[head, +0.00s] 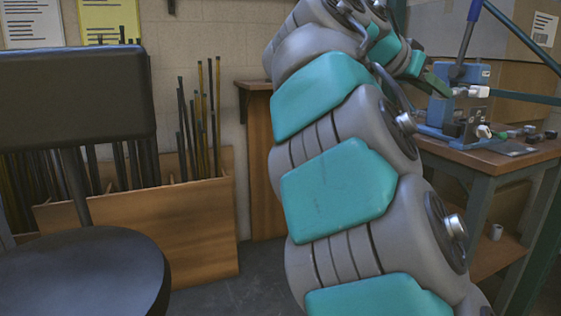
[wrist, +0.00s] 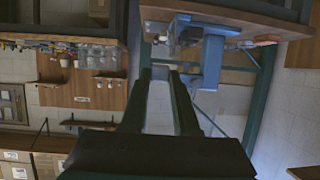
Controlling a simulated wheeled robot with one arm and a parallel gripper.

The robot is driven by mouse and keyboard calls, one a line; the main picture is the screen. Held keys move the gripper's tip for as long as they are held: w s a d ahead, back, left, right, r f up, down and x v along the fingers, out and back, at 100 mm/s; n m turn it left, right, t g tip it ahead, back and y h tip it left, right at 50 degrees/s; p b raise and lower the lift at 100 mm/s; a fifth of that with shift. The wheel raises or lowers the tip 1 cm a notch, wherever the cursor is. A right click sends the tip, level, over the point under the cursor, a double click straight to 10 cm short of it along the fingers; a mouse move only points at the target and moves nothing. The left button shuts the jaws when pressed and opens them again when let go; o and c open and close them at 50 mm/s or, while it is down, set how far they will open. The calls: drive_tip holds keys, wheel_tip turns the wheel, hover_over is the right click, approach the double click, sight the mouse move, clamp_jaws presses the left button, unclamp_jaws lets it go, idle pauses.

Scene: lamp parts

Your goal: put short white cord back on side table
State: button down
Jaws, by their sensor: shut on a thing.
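My gripper (head: 437,84) shows at the upper right in the head view, with dark green fingers in front of the blue press. In the wrist view its two long fingers (wrist: 174,76) reach up the middle, with a gap between them. A small pale piece (wrist: 160,73) shows at the left fingertip. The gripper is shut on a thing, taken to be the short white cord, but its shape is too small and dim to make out. I cannot tell which piece of furniture is the side table.
A wooden workbench (head: 500,155) at right carries a blue press (head: 462,105) and several small parts. A black chair (head: 85,265) stands at left, before a wooden bin (head: 190,225) of rods. A narrow wooden stand (head: 262,165) is by the wall. My arm hides the middle.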

drive_tip(key=w+a+f+n+t+y+p, duration=0.1)
drive_tip(key=w+a+f+n+t+y, duration=0.2)
drive_tip(key=w+f, duration=0.5)
drive_tip(key=w+a+f+n+t+y+p, duration=0.1)
drive_tip(key=w+a+f+n+t+y, duration=0.15)
drive_tip(key=w+a+f, duration=0.6)
wheel_tip(320, 180, down, 33)
drive_tip(key=s+a+n+t+y+p, duration=0.1)
drive_tip(key=s+a+n+t+y, duration=0.1)
drive_tip(key=n+y, duration=0.5)
drive_tip(key=shift+s+d+r+n, duration=0.1)
drive_tip(key=shift+d+r+n, duration=0.05)
drive_tip(key=shift+n, duration=0.1)
